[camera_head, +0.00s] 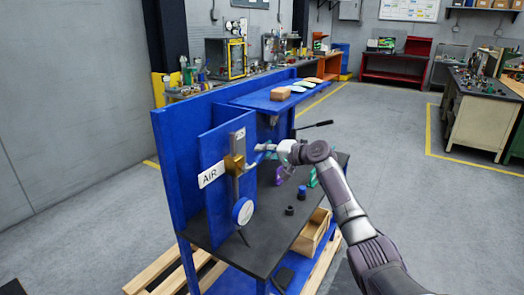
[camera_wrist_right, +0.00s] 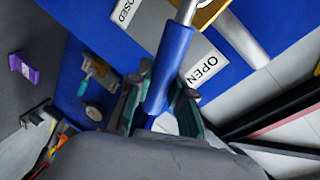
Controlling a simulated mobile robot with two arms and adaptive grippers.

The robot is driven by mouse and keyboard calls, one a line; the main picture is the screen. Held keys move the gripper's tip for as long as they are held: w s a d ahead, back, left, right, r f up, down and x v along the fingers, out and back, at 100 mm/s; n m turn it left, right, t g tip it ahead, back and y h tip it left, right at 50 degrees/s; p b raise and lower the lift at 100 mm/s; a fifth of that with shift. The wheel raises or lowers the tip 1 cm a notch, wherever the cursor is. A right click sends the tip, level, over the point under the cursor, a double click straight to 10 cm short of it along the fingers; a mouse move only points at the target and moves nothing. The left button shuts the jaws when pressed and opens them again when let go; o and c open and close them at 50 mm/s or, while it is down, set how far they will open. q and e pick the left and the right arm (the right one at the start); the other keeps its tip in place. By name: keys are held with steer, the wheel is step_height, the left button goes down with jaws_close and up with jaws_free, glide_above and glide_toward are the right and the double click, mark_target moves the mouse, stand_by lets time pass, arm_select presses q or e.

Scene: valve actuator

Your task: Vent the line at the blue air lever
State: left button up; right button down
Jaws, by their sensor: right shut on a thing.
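The blue air lever (camera_wrist_right: 168,65) runs from the brass valve (camera_head: 234,164) out between the fingers of my right gripper (camera_wrist_right: 165,108). The gripper is shut on its blue sleeve. In the head view the right gripper (camera_head: 268,149) is in front of the panel, just right of the valve, and the lever is mostly hidden by it. In the wrist view the lever's stem passes beside the OPEN label (camera_wrist_right: 205,66); the CLOSED label (camera_wrist_right: 124,11) is further left. A white AIR label (camera_head: 211,174) is left of the valve. My left gripper is not in view.
A round gauge (camera_head: 243,211) sits below the valve. The dark bench top (camera_head: 262,246) carries small dark and blue parts and purple and green items. A blue shelf (camera_head: 268,101) with a few items is above.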

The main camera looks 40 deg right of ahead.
steer(key=shift+w+d+f+m+g+y+b, duration=0.15)
steer(key=shift+f+m+y, duration=0.1)
steer(key=shift+f+m, duration=0.3)
steer(key=shift+s+f+m+g+y+b, duration=0.1)
steer(key=shift+f+m+y+b, duration=0.1)
steer(key=shift+f+m, duration=0.35)
steer(key=shift+w+d+f+m+g+y+b, duration=0.1)
steer(key=shift+f+m+y, duration=0.15)
steer(key=shift+f+m, duration=0.25)
steer(key=c, duration=1)
jaws_free()
steer(key=v, duration=1.2)
